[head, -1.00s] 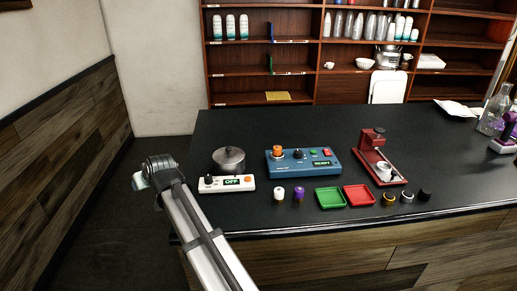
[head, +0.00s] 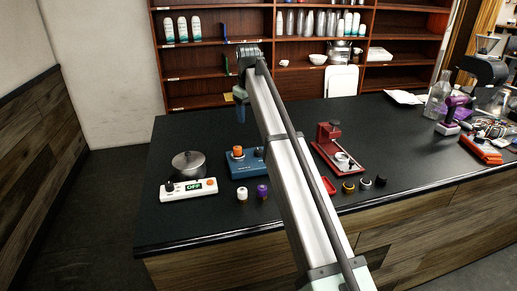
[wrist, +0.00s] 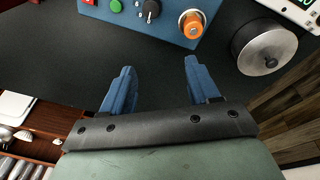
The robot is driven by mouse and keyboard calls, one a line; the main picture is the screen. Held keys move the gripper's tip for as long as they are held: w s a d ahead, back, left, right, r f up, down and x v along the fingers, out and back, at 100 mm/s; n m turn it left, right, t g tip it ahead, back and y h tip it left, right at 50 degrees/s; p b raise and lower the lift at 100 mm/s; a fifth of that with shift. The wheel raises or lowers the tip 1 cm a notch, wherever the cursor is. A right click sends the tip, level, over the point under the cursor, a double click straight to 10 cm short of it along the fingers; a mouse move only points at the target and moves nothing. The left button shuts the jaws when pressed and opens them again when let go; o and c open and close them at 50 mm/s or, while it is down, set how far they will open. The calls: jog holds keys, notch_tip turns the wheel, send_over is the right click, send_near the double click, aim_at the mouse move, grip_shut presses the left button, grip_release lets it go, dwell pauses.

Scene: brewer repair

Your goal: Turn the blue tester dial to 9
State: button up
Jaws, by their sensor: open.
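The blue tester (head: 242,168) stands on the black counter, its right part hidden behind my arm in the head view. The wrist view shows part of the tester (wrist: 168,36) at the top, with a black dial (wrist: 151,9), an orange knob (wrist: 191,23) and a green button (wrist: 115,6). The dial is cut by the frame edge, and its setting is not readable. My gripper (wrist: 158,66) is open and empty, its two blue fingers apart from the tester. In the head view my gripper (head: 240,113) hangs above the counter, beyond the tester.
A white cap (head: 242,193) and a purple cap (head: 262,191) are in front. A red press (head: 338,153) stands to the right.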

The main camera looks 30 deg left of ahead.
aim_at(259, 150)
jog(key=shift+n+g+h, duration=0.6)
jog(key=d+f, duration=0.1)
jog(key=f, duration=0.4)
jog(key=w+d+f, duration=0.1)
jog(key=f, duration=0.4)
jog(key=d+f, duration=0.1)
jog(key=f, duration=0.4)
jog(key=shift+w, duration=0.35)
jog(key=shift+r, duration=0.1)
jog(key=c, duration=1)
